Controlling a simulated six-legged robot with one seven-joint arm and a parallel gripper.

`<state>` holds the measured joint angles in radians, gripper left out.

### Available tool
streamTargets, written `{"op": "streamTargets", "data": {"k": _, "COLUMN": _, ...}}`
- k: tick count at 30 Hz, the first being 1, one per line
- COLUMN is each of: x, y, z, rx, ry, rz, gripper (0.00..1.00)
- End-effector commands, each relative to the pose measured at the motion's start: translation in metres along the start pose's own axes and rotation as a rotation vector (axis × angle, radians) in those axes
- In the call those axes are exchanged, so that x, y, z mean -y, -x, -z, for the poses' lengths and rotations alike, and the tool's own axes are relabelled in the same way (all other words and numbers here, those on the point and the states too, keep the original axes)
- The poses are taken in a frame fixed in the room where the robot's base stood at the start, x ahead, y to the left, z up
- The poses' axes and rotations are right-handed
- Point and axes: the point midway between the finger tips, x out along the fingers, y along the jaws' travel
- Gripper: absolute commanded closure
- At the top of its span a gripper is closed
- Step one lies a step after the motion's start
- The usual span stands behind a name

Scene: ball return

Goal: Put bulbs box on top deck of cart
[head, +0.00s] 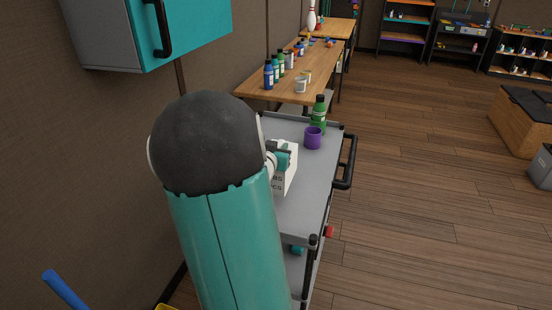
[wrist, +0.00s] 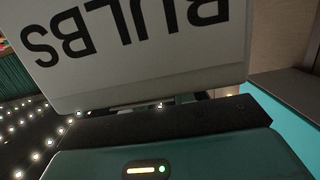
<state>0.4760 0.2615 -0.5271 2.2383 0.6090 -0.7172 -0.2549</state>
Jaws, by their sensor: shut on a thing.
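The white bulbs box (head: 288,178) is at my gripper in the head view, partly hidden by my arm and gripper. In the wrist view the box (wrist: 130,72) fills the upper part, with its BULBS lettering upside down. My gripper (head: 280,158) is shut on the box. The grey cart's top deck (head: 312,192) lies under and around the box in the head view. I cannot tell whether the box touches the deck or is just above it.
A purple cup (head: 313,138) and a green bottle (head: 319,112) stand at the deck's far end. A wooden table (head: 255,88) with several bottles is beyond. A teal-doored cabinet (head: 190,32) hangs at upper left. Open floor (head: 430,190) lies to the right.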

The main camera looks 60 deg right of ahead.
Motion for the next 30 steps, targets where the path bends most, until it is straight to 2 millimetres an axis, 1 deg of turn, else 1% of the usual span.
{"op": "streamTargets", "data": {"k": 1, "x": 0.001, "y": -0.008, "z": -0.006, "rx": 0.0, "ry": 0.004, "rz": -0.002, "gripper": 1.0}}
{"op": "streamTargets", "data": {"k": 4, "x": 0.004, "y": -0.018, "z": -0.013, "rx": -0.001, "ry": 0.002, "rz": -0.001, "gripper": 1.0}}
{"op": "streamTargets", "data": {"k": 11, "x": 0.008, "y": -0.029, "z": -0.024, "rx": 0.0, "ry": 0.002, "rz": 0.0, "gripper": 1.0}}
{"op": "streamTargets", "data": {"k": 15, "x": 0.007, "y": -0.033, "z": -0.046, "rx": 0.002, "ry": 0.002, "rz": -0.002, "gripper": 1.0}}
{"op": "streamTargets", "data": {"k": 17, "x": 0.007, "y": -0.034, "z": -0.052, "rx": 0.0, "ry": 0.001, "rz": -0.001, "gripper": 1.0}}
{"op": "streamTargets", "data": {"k": 28, "x": 0.008, "y": -0.035, "z": -0.055, "rx": -0.001, "ry": -0.001, "rz": 0.0, "gripper": 1.0}}
{"op": "streamTargets", "data": {"k": 29, "x": 0.008, "y": -0.035, "z": -0.056, "rx": 0.0, "ry": -0.001, "rz": 0.001, "gripper": 0.73}}
{"op": "streamTargets", "data": {"k": 30, "x": 0.008, "y": -0.035, "z": -0.056, "rx": -0.001, "ry": -0.001, "rz": 0.001, "gripper": 0.65}}
